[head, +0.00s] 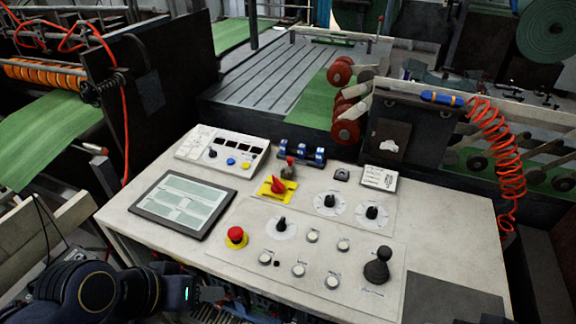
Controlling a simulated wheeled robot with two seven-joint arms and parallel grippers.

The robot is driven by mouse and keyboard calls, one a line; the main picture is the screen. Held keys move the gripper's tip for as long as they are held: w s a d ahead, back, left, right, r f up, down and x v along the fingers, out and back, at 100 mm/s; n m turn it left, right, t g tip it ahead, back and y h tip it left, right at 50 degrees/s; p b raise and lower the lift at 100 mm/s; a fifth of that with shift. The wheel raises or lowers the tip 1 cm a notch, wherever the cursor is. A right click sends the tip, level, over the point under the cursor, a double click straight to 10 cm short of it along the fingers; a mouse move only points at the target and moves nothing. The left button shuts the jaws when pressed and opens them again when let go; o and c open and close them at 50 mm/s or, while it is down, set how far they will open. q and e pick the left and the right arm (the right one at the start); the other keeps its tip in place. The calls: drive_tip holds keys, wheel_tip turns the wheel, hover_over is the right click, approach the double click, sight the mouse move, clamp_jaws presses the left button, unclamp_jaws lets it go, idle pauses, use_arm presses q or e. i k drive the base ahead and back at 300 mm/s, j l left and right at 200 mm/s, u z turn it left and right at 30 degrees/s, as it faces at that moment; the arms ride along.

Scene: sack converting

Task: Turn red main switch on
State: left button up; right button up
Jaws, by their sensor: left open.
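The red main switch (277,185) is a red rotary handle on a yellow plate, near the middle of the pale control desk (120,219). Its handle lies at a slant. I cannot tell from its angle whether it is on or off. My left gripper (214,294) is at the front edge of the desk, below and to the left of the switch. It is open, apart from the switch, and I see nothing between its fingers. My right gripper is not in view.
A red mushroom button (236,236) on yellow lies between my left gripper and the switch. Black knobs (329,201), white buttons and a black joystick (377,268) stand to the right. A tablet-like screen (183,203) lies left. A coiled red hose (508,165) hangs at the right.

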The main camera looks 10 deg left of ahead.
sight(277, 186)
drive_tip(key=i+j+u, duration=0.15)
drive_tip(key=j, duration=0.3)
drive_tip(key=j+u, duration=0.15)
drive_tip(key=j, duration=0.3)
drive_tip(key=i+j+u, duration=0.2)
drive_tip(key=j, duration=0.2)
drive_tip(key=k, duration=0.05)
